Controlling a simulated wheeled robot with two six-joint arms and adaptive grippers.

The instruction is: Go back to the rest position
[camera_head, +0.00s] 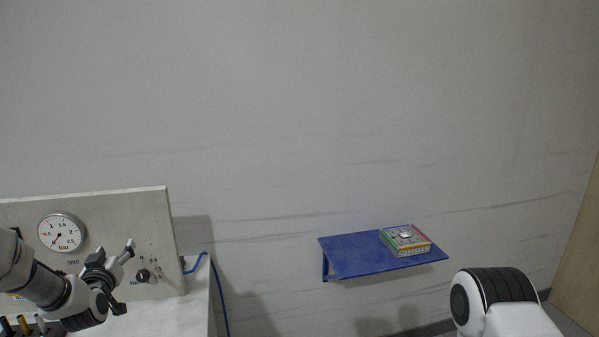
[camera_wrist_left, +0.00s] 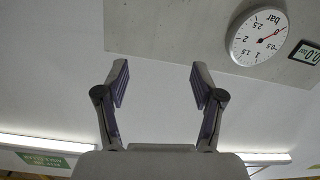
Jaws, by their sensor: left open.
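My left gripper (camera_head: 122,276) is in front of the lower right part of the grey gauge panel (camera_head: 120,215) in the head view. In the left wrist view my left gripper (camera_wrist_left: 158,85) has its two fingers wide apart with nothing between them. A small black knob (camera_head: 143,276) on the panel is just right of the gripper in the head view; I cannot tell if they touch. My right arm (camera_head: 495,300) shows only as a white and black joint at the lower right, and its gripper is out of view.
A round gauge (camera_head: 62,232) is on the panel; it also shows in the left wrist view (camera_wrist_left: 257,38), beside a small digital display (camera_wrist_left: 305,54). A blue hose (camera_head: 217,285) hangs right of the panel. A blue wall shelf (camera_head: 355,255) holds a box (camera_head: 405,241). The wall above is bare.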

